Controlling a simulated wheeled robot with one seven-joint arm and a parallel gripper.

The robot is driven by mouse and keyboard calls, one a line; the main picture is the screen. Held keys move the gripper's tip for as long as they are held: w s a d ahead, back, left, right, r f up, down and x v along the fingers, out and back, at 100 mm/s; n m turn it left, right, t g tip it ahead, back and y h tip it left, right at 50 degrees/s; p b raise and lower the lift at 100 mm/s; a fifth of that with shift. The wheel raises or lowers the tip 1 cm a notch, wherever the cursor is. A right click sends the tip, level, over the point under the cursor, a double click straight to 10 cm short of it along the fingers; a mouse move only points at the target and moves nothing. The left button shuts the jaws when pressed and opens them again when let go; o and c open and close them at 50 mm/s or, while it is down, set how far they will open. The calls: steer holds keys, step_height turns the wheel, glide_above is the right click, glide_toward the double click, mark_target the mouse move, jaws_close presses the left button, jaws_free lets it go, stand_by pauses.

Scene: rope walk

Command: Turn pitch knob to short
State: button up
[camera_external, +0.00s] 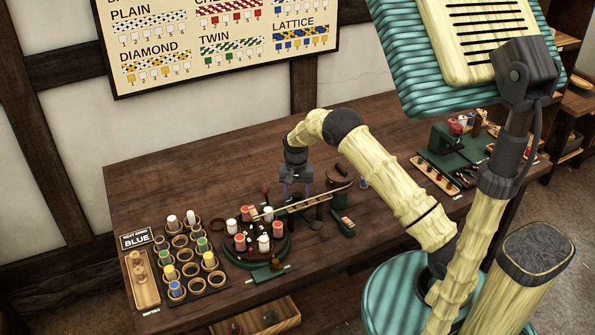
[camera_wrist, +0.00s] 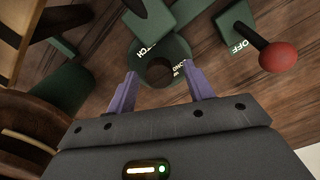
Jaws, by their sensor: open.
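The pitch knob (camera_wrist: 160,72) shows in the wrist view as a dark round knob on a green base with white lettering. The letters "TCH" can be read above it, and the lettering at its right is partly cut off by my finger. My gripper (camera_wrist: 159,84) is open, with one purple finger at the left of the knob and one at the right. I cannot tell how deep the fingers reach or whether they touch it. In the external view my gripper (camera_external: 297,190) points down over the table, and the knob cannot be made out there.
A red ball-topped lever (camera_wrist: 278,56) stands by an "OFF" label at the right in the wrist view. A round rack of bobbins (camera_external: 257,257) and a tray of spools (camera_external: 197,287) stand left of my gripper. A wooden rail (camera_external: 305,204) lies close by.

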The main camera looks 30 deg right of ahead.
mark_target(296, 194)
step_height(296, 194, up, 18)
steer(key=b, duration=0.1)
steer(key=shift+f, duration=0.25)
stand_by(0.5)
steer(key=s+d+r+n+t+p, duration=0.1)
steer(key=s+d, duration=0.2)
steer(key=s, duration=0.7)
steer(key=s+d+n+p, duration=0.1)
steer(key=s+d+n, duration=0.1)
steer(key=s, duration=0.8)
steer(key=s+d+r+n+t, duration=0.1)
steer(key=s+d+n, duration=0.1)
steer(key=s, duration=0.9)
steer(key=shift+d+r+t+p, duration=0.3)
steer(key=shift+d+r+p, duration=0.1)
steer(key=shift+d, duration=0.4)
steer(key=s+b+x, duration=0.2)
steer(key=b+x, duration=0.6)
steer(key=s+f+b+x, duration=0.1)
steer(key=b+x, duration=0.7)
steer(key=b, duration=0.1)
steer(key=shift+s+f, duration=0.25)
